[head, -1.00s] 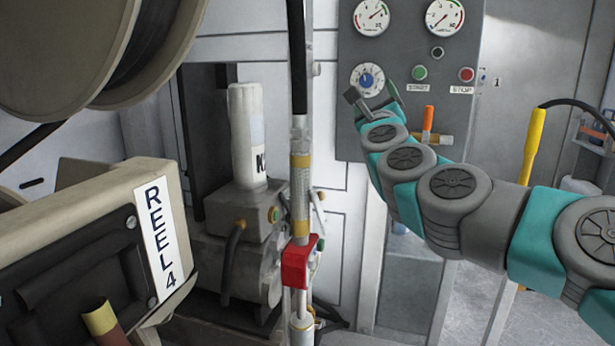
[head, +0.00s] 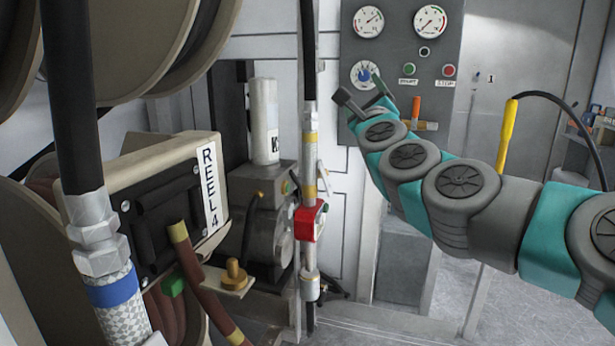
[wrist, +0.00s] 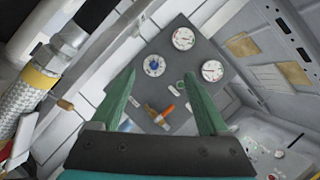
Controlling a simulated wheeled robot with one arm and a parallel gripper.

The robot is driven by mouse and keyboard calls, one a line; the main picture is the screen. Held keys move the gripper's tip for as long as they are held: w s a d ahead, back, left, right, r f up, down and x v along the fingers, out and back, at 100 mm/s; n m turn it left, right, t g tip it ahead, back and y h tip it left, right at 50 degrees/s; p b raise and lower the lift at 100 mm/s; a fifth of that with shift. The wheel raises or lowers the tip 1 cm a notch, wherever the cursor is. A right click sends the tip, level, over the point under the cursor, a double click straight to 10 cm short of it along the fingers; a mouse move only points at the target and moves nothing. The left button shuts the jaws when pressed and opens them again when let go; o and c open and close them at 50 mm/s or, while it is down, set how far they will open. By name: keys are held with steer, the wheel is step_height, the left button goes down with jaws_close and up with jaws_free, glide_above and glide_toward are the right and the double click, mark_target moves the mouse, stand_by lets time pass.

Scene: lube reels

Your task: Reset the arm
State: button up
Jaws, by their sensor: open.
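My gripper (head: 362,92) is at the end of my teal and grey arm, raised in front of the grey control panel (head: 392,50) in the head view. In the wrist view my gripper (wrist: 163,95) shows its two green fingers spread wide apart, with nothing between them. The panel also shows in the wrist view (wrist: 182,85), beyond the fingers. The arm is bent and reaches in from the right of the head view.
A hose with a blue band (head: 112,292) hangs close at left, before the REEL 4 housing (head: 165,150). Another hose with a red clamp (head: 309,223) hangs mid-view. A yellow-handled hose (head: 507,135) is behind my arm.

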steer(key=s+a+f+n+g+y, duration=0.2)
steer(key=s+a+f+n+y, duration=0.15)
steer(key=a+n, duration=0.25)
steer(key=s+a+f+n+g+y, duration=0.3)
steer(key=s+a+n+y, duration=0.15)
steer(key=n, duration=0.25)
steer(key=s+a+f+n+g, duration=0.4)
steer(key=f+n, duration=0.1)
steer(key=f, duration=0.4)
steer(key=s+d+f+n+g+h, duration=0.3)
steer(key=s+d+f+n+g, duration=0.1)
steer(key=s+f, duration=0.6)
steer(key=s+d+f+n+g+h, duration=0.25)
steer(key=s+d+f+g, duration=0.2)
steer(key=s+f, duration=0.55)
steer(key=s+d+f+n+g+h, duration=0.1)
steer(key=s+d+f+g, duration=0.2)
steer(key=s, duration=0.4)
steer(key=s+d+f+n+g+h, duration=0.1)
steer(key=s+d+f+g+h, duration=0.1)
steer(key=s+d+f, duration=0.3)
steer(key=s+d+g, duration=0.1)
steer(key=s+d, duration=0.1)
steer(key=shift+s+f, duration=0.25)
steer(key=shift+s, duration=0.1)
